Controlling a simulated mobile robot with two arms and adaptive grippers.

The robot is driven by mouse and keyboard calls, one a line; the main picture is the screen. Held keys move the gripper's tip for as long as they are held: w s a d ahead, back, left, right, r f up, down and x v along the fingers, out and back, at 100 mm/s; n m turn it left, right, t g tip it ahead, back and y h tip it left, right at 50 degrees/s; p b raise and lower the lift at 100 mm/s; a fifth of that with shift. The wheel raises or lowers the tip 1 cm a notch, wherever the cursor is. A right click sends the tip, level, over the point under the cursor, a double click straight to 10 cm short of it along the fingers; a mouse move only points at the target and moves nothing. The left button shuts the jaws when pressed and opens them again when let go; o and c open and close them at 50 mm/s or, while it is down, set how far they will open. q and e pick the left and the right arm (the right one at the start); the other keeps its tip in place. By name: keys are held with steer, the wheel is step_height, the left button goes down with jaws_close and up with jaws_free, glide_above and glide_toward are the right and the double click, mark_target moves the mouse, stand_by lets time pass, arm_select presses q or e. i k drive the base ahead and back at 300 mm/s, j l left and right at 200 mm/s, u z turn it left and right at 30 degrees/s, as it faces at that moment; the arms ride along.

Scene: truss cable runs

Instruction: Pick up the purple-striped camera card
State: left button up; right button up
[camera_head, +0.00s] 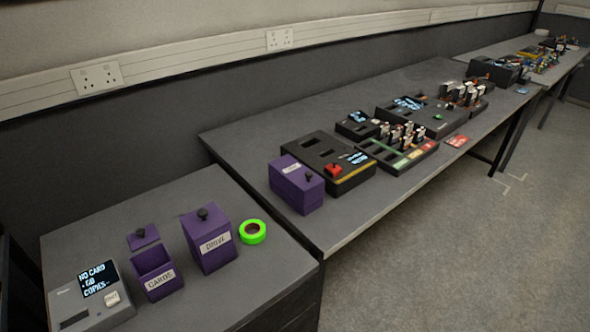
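I cannot make out a purple-striped camera card at this distance. Several small upright cards (402,132) stand in a dark tray (372,148) with coloured strips on the middle table. More small upright items (462,92) stand farther along it. An open purple box labelled CARDS (160,282) stands on the near table, and its inside looks dark. A card reader (72,300) beside it shows "NO CARD" on its screen. Neither of my grippers is in view.
A purple DRIVE box (207,243) with a knob, a purple lid (143,238) and a green tape roll (252,231) are on the near table. Another purple box (297,190) and a black unit (335,165) are on the middle table. Floor (450,240) at right is clear.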

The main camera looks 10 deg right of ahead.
mark_target(393, 136)
steer(key=i+l+z, duration=0.1)
steer(key=l, duration=0.25)
steer(key=i+l+z, duration=0.1)
steer(key=l, duration=0.3)
steer(key=i+l+z, duration=0.1)
steer(key=l, duration=0.25)
steer(key=i+l, duration=0.2)
steer(key=l+z, duration=0.05)
steer(key=l, duration=0.1)
